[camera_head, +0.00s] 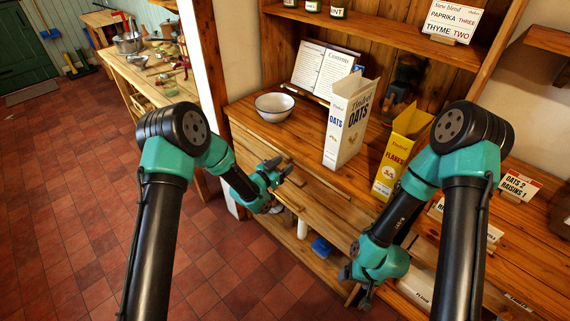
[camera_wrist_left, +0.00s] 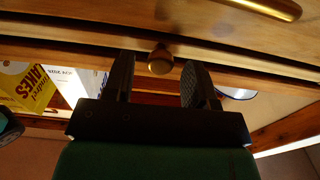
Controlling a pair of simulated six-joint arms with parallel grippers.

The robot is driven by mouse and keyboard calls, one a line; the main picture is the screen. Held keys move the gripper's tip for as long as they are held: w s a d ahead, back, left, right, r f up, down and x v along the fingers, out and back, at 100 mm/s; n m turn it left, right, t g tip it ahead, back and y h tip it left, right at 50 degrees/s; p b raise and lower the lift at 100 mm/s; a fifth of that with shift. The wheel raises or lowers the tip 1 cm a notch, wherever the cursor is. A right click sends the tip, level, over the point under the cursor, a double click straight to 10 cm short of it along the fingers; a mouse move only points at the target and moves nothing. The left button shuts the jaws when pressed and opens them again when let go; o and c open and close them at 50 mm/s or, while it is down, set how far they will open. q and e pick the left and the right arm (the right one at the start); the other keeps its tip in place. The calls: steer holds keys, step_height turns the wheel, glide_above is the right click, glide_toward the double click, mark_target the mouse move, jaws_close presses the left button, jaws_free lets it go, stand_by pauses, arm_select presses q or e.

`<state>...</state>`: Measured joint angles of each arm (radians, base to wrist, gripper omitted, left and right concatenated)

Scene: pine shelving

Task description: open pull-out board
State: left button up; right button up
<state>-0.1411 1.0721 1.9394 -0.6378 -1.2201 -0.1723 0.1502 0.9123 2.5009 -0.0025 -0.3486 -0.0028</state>
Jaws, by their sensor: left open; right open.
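The pull-out board's thin front edge (camera_wrist_left: 225,68) runs across the left wrist view, with a small round knob (camera_wrist_left: 160,61) on it. The board appears pushed in under the worktop. My left gripper (camera_head: 280,171) is open at the worktop's front; in its wrist view (camera_wrist_left: 158,84) the two fingers stand either side of the knob, with a gap on both sides. In the head view the knob is hidden by my gripper. My right gripper (camera_head: 356,287) is open and empty, low before the front of the shelving at the right.
On the worktop (camera_head: 245,108) stand a white bowl (camera_head: 274,106), an oats box (camera_head: 345,128), a yellow flakes box (camera_head: 396,155) and an open book (camera_head: 322,68). A brass drawer handle (camera_wrist_left: 270,8) shows in the left wrist view. The tiled floor (camera_head: 70,210) at left is clear.

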arm_select(q)
steer(key=shift+w+d, duration=0.4)
steer(key=shift+w, duration=0.05)
jaws_close()
stand_by(0.3)
